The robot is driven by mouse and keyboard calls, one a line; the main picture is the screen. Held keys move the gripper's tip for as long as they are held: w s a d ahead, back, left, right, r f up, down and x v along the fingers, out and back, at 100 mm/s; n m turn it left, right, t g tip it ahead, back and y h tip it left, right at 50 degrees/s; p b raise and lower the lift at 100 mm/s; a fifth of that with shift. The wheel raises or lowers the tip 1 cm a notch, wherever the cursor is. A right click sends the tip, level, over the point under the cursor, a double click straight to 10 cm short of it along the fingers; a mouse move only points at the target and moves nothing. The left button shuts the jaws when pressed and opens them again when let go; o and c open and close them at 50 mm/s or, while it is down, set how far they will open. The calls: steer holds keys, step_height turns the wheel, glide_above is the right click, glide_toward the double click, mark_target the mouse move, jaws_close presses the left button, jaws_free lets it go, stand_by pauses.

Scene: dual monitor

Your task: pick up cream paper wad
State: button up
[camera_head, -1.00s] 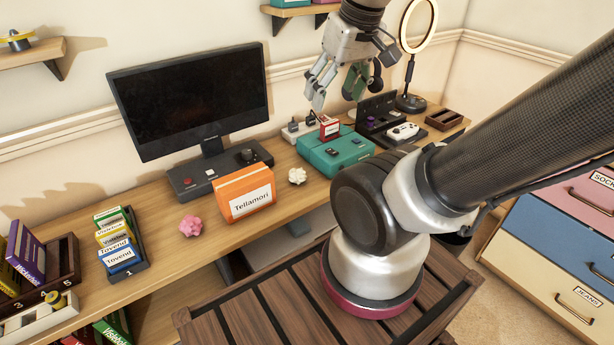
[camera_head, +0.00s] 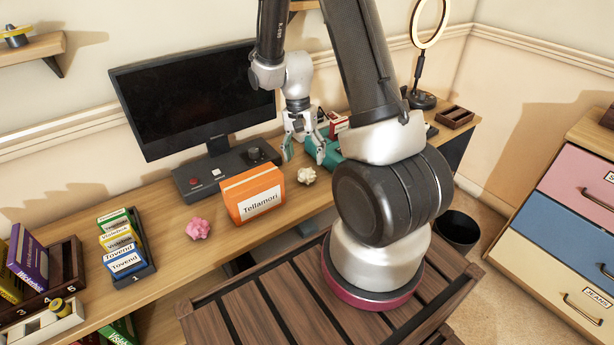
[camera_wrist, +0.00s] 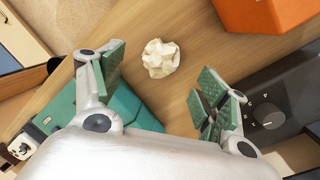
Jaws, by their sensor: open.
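The cream paper wad (camera_head: 307,176) lies on the wooden desk, just right of the orange Tellamori box (camera_head: 252,194). In the wrist view the wad (camera_wrist: 161,58) is crumpled and sits ahead of my fingers, roughly between their lines. My gripper (camera_head: 304,153) points down above the desk, behind the wad in the head view. In the wrist view my gripper (camera_wrist: 160,92) has its green-padded fingers spread wide with nothing between them. The wad is in full view in both views.
A pink paper wad (camera_head: 198,229) lies left of the orange box. A dark control panel with a knob (camera_head: 254,154) stands behind the box. A teal case (camera_wrist: 132,112) is beside my gripper. A black bin (camera_head: 458,231) stands on the floor.

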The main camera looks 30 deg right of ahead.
mark_target(306, 169)
steer(key=f, duration=0.4)
steer(key=s+f, duration=0.1)
steer(key=f, duration=0.1)
steer(key=shift+f, duration=0.3)
steer(key=c, duration=0.8)
